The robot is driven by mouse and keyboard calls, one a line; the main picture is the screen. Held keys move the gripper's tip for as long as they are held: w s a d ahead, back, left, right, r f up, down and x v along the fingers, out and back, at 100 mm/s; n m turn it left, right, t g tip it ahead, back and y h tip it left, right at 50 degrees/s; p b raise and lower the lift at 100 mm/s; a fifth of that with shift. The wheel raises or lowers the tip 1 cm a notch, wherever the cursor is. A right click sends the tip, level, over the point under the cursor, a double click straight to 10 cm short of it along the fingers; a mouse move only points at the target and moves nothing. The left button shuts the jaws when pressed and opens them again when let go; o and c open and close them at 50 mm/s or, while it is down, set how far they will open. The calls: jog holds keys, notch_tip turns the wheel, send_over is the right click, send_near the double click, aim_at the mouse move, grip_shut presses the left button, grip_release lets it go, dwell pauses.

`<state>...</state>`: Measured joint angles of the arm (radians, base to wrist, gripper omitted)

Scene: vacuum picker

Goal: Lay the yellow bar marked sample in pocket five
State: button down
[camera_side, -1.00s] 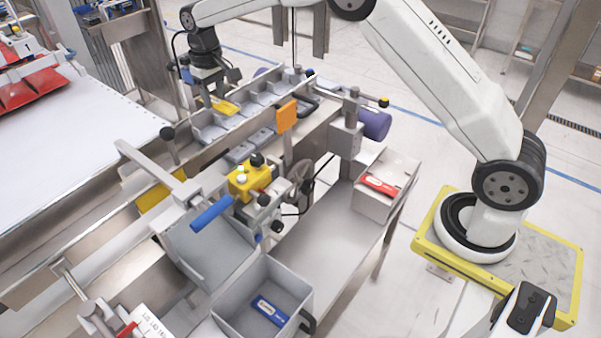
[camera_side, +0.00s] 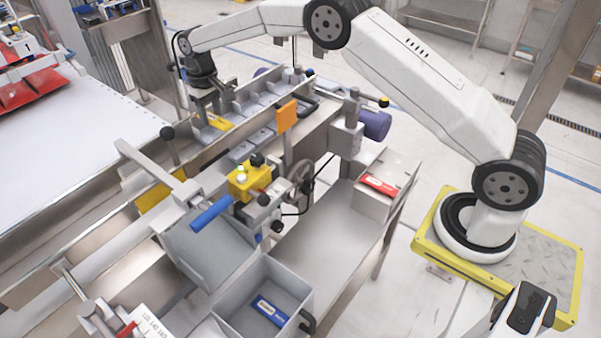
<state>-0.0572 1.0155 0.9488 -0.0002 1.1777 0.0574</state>
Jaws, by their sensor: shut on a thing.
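The yellow bar (camera_side: 218,122) is in the side view at the near left end of the row of grey pockets (camera_side: 246,107). It sits low, between the walls of an end pocket; I cannot tell if it touches the floor. My gripper (camera_side: 214,110) points down over this end of the row, shut on the bar. The fingers partly hide the bar and the pocket. No pocket number or bar marking is readable at this size.
A red bar (camera_side: 378,185) lies on a grey box (camera_side: 374,205) at right. A blue bar (camera_side: 269,310) lies in an open grey bin (camera_side: 233,307) in front.

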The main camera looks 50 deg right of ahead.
aim_at(212, 116)
jog(key=shift+f, duration=0.35)
jog(key=shift+f, duration=0.6)
jog(key=shift+c, duration=1.3)
grip_release()
notch_tip(212, 116, up, 13)
jog(key=shift+r, duration=0.1)
